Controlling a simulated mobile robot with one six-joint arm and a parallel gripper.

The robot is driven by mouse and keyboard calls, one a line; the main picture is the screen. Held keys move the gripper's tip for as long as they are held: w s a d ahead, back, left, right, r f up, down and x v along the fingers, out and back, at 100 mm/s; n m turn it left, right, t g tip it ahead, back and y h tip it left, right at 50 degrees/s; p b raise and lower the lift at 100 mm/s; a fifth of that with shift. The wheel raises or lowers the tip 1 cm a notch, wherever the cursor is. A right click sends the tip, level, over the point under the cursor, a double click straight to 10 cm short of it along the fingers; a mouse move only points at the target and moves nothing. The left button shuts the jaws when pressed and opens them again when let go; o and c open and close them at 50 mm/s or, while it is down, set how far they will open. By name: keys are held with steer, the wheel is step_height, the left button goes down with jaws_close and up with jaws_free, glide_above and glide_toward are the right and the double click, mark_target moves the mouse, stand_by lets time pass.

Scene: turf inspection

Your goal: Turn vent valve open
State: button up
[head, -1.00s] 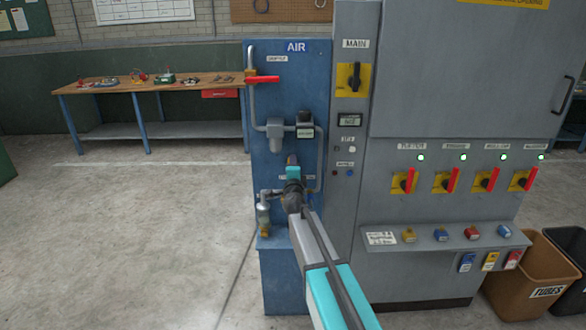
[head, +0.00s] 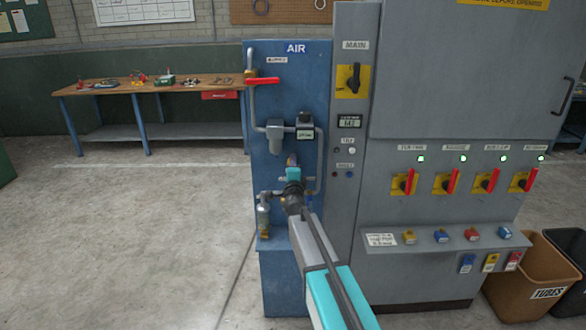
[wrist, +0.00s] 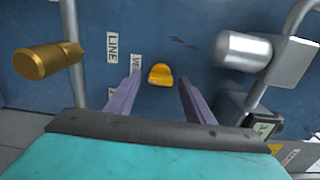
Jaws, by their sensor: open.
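The vent valve appears to be the small yellow knob (wrist: 160,75) on the blue panel in the wrist view, beside a white label starting "VE". My gripper (wrist: 160,97) is open, its two purple fingers pointing at the panel. The knob shows between the fingertips, slightly beyond them; I cannot tell whether either finger touches it. In the head view my gripper (head: 292,160) is in front of the lower middle of the blue AIR panel (head: 308,80), and my arm hides the knob there.
A red lever (head: 262,81) sits on the pipe at the upper left. In the wrist view a brass fitting (wrist: 45,62) is left and a grey cylinder (wrist: 242,50) right. The grey cabinet (head: 440,200) stands right.

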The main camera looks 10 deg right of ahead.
steer(key=shift+s, duration=0.1)
steer(key=s+a+b, duration=0.1)
steer(key=s+a, duration=0.1)
steer(key=s, duration=1.1)
steer(key=shift+s, duration=0.2)
stand_by(0.3)
